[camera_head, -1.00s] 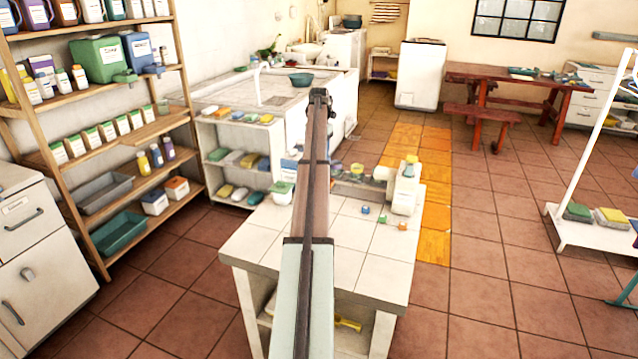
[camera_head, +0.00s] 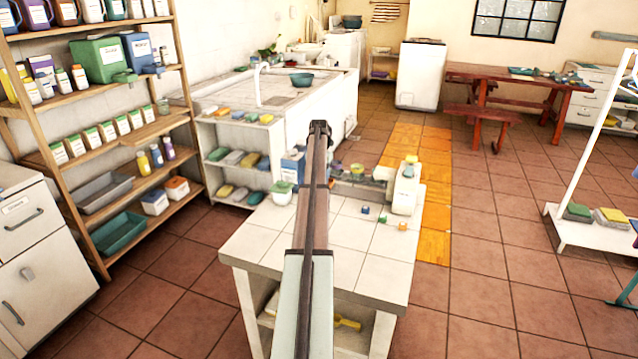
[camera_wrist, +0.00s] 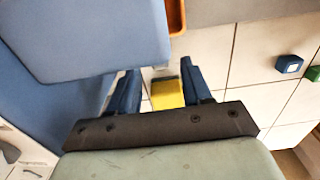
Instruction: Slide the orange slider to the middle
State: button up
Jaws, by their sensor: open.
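A small orange piece (camera_head: 403,226) sits on the right of the white tiled table in the head view, in a slanting row with a green piece (camera_head: 382,219) and a blue piece (camera_head: 366,210). I cannot tell which part is the slider. In the wrist view an orange edge (camera_wrist: 176,18) shows at the top, partly cut off; whether it is the same thing is unclear. My gripper (camera_wrist: 160,88) is open in the wrist view. A yellow block (camera_wrist: 167,94) shows between its fingers, not clearly gripped. In the head view my arm hides the gripper.
A large blue surface (camera_wrist: 90,35) fills the wrist view's upper left, close to my gripper. The wrist view also shows a blue cube (camera_wrist: 288,64) at right on pale tiles. A white device (camera_head: 404,195) stands at the table's back right. The table's front (camera_head: 345,265) is clear.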

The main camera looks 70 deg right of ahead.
jog(key=shift+f, duration=1.15)
grip_shut()
